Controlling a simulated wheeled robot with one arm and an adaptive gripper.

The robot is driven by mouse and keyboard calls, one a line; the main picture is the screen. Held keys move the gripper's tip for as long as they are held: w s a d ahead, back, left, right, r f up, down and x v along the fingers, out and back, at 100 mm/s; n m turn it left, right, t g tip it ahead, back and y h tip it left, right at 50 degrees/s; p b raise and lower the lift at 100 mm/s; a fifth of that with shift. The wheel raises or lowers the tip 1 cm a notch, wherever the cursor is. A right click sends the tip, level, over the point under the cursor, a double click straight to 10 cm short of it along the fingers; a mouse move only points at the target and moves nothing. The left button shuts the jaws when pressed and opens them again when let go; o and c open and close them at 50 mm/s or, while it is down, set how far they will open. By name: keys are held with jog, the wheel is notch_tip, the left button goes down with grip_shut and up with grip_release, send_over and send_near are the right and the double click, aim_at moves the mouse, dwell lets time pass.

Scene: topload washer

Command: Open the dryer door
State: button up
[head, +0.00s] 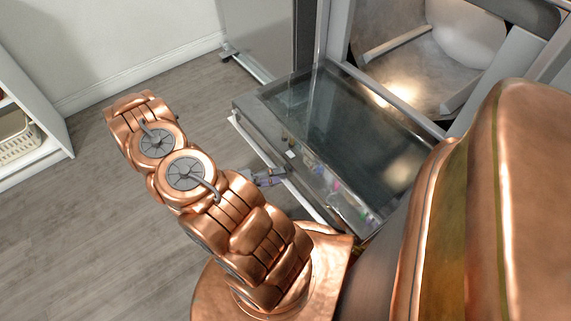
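The dryer door appears to be the wide grey-framed panel with dark glass (340,130), which lies roughly flat, folded down in front of the machine. Behind it the machine's opening shows a light metal drum (445,50) with fins. A long pale bar, likely the handle (262,150), runs along the door's outer edge. My gripper (270,178) shows as a small grey shape at this edge, partly hidden by my copper arm. It looks close to the bar; I cannot tell whether it touches it or how its fingers stand.
A grey cabinet (268,38) stands behind the door. At the left is a white shelf (40,135) with a pale basket (17,140). The wooden floor (70,230) between shelf and door is clear apart from my arm above it.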

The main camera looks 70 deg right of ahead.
jog(key=shift+s+d, duration=0.4)
jog(key=shift+s, duration=0.2)
grip_shut()
dwell(0.5)
